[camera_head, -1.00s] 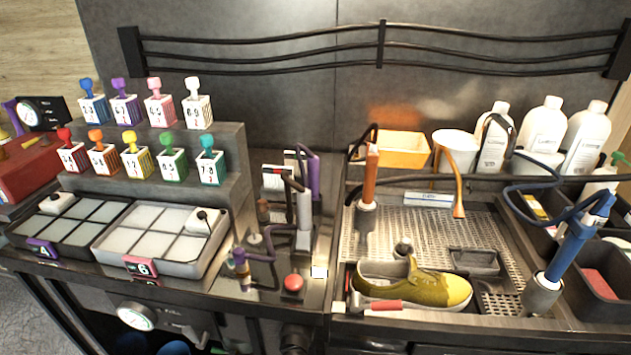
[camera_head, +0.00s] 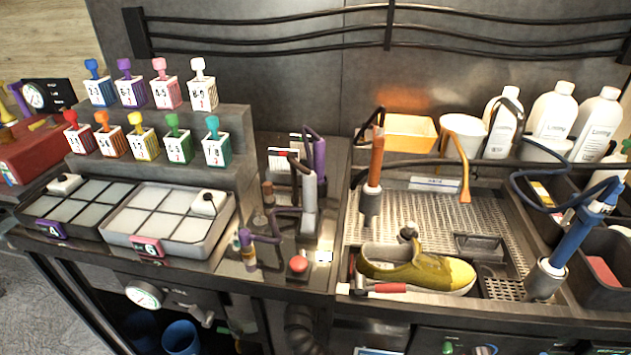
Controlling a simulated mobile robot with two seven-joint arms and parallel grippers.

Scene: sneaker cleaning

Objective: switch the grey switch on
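I cannot pick out the grey switch with certainty. An upright grey handle (camera_head: 308,190) stands on the metal counter left of the wash tray, with a purple handle (camera_head: 319,158) behind it. A red push button (camera_head: 298,264) is in front of them, beside a small lit white square (camera_head: 324,257). On the front panel below there is a round gauge (camera_head: 143,293) with small fittings to its right, too small to read. Neither of my grippers shows in the head view.
An olive and yellow sneaker (camera_head: 415,265) lies on the perforated wash tray (camera_head: 405,212). An orange-handled tool (camera_head: 376,160) and a blue-handled tool (camera_head: 575,235) stand at its sides. Coloured stamps fill the stepped rack (camera_head: 240,125) at left. A blue bucket (camera_head: 181,338) is below.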

